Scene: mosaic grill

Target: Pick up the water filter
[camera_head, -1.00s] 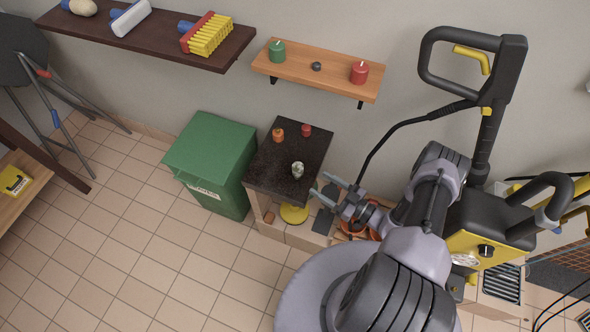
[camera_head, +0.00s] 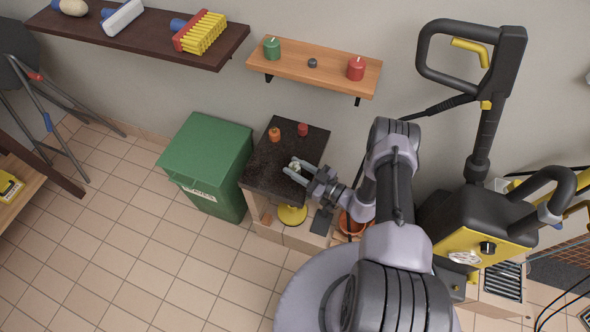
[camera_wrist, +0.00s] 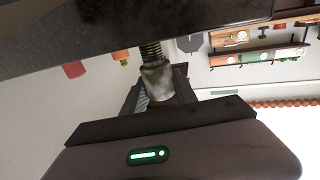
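The likely water filter is a small pale grey-white piece (camera_head: 295,166) on the dark-topped stand (camera_head: 262,186). In the wrist view it shows as a whitish cup shape (camera_wrist: 158,82) with a ribbed dark green part (camera_wrist: 151,51) toward the dark top. My gripper (camera_head: 291,167) has its two fingers spread, one on each side of it. In the wrist view my gripper (camera_wrist: 158,88) is around the whitish part; whether the fingers touch it cannot be told.
An orange item (camera_head: 275,134) and a red item (camera_head: 303,129) stand behind on the same top. A green bin (camera_head: 207,155) is to the left. A shelf with candles (camera_head: 320,77) is on the wall above. A yellow and black machine (camera_head: 470,235) stands right.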

